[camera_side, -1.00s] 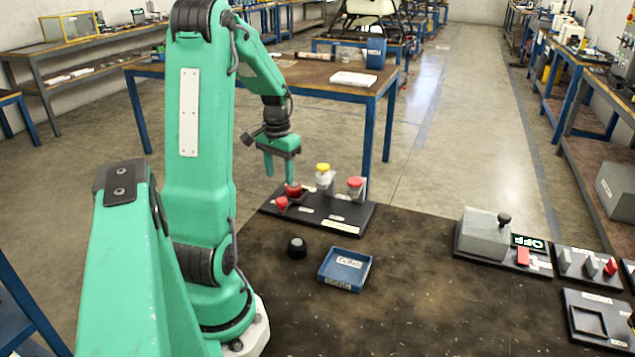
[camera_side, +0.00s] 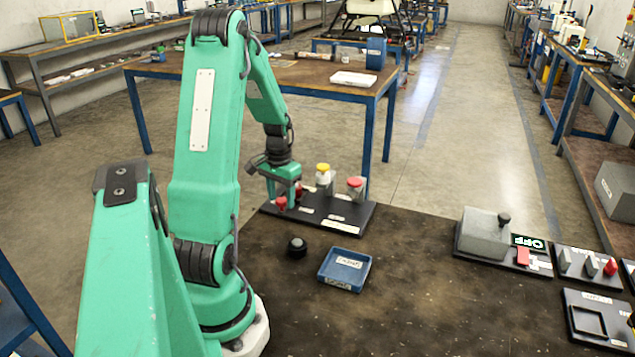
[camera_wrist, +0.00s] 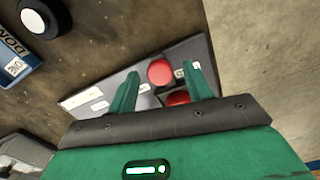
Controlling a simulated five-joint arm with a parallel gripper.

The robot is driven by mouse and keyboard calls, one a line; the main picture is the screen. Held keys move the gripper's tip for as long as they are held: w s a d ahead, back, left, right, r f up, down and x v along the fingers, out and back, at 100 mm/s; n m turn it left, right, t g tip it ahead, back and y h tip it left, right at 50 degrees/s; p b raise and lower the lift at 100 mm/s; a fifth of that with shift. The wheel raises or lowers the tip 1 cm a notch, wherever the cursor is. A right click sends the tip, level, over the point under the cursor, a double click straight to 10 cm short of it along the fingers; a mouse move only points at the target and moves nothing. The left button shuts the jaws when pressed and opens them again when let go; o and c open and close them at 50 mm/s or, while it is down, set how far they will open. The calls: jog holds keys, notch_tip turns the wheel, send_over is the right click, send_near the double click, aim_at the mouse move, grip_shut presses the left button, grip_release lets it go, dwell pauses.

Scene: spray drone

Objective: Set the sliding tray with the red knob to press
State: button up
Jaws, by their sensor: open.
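A black base plate (camera_side: 345,219) with small labels stands at the back left of the bench. At its left end are a front red knob (camera_side: 281,203) and a second red part (camera_side: 298,190) just behind it, partly hidden by my gripper (camera_side: 283,193). I cannot make out the sliding tray itself or read its position labels. My gripper is open and low over that end. In the wrist view, a round red knob (camera_wrist: 161,72) lies between the fingers (camera_wrist: 163,78) in the picture, and another red part (camera_wrist: 178,98) shows nearer the palm. Contact cannot be told.
On the same plate stand a yellow-topped post (camera_side: 323,170) and a red-topped post (camera_side: 355,184), close right of my gripper. A black round knob (camera_side: 297,247) and a blue bin (camera_side: 344,270) lie in front. Grey box with OFF sign (camera_side: 484,235) stands right. The bench middle is clear.

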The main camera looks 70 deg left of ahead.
grip_shut()
jog(key=shift+w+d, duration=0.1)
jog(key=w+d, duration=1.3)
dwell(0.4)
grip_release()
